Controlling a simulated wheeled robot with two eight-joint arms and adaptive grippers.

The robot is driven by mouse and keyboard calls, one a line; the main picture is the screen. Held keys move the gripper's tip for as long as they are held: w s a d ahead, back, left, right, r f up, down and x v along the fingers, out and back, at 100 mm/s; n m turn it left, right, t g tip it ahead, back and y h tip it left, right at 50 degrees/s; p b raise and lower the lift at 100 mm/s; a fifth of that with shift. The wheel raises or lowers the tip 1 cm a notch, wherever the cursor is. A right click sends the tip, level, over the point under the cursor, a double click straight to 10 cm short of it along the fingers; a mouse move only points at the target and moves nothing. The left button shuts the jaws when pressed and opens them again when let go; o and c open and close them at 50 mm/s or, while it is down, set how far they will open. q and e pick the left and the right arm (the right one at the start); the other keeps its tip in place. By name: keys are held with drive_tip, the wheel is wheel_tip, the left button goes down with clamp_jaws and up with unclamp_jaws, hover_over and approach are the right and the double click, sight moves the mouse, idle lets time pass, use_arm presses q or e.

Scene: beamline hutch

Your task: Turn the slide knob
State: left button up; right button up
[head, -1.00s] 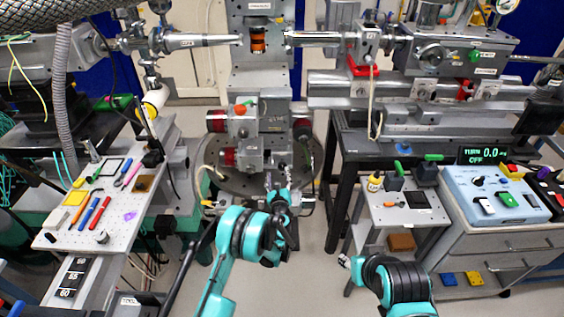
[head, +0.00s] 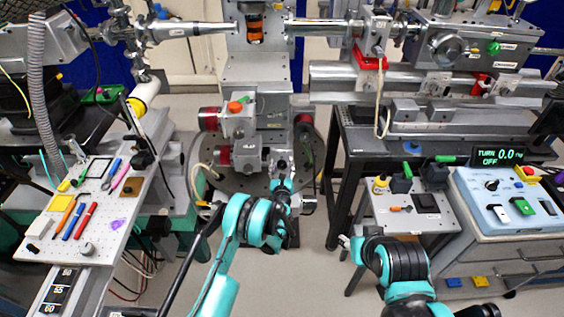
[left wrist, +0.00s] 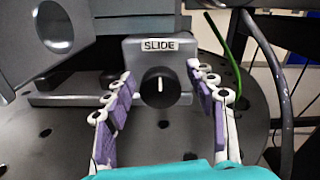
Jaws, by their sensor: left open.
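The slide knob (left wrist: 160,87) is a round black knob with a white pointer line, which points up. It sits on a grey block under a white SLIDE label (left wrist: 160,45). My left gripper (left wrist: 161,77) is open, with its purple-padded fingers on either side of the knob and visible space between pads and knob. In the head view the left gripper (head: 283,184) is at the front of the round stage base, and the knob cannot be made out there. My right gripper (head: 345,243) is small and partly hidden by its own arm, left of the right cart.
A round grey base plate (head: 225,180) with holes lies around the knob block. A green cable (left wrist: 222,50) and a grey cable run right of the gripper. A tool board (head: 60,248) stands left, a control box (head: 508,205) right. Floor between is clear.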

use_arm(q)
drive_tip(key=shift+s+r, duration=0.1)
drive_tip(key=shift+c, duration=0.2)
drive_tip(key=c, duration=1.1)
drive_tip(key=shift+n, duration=0.3)
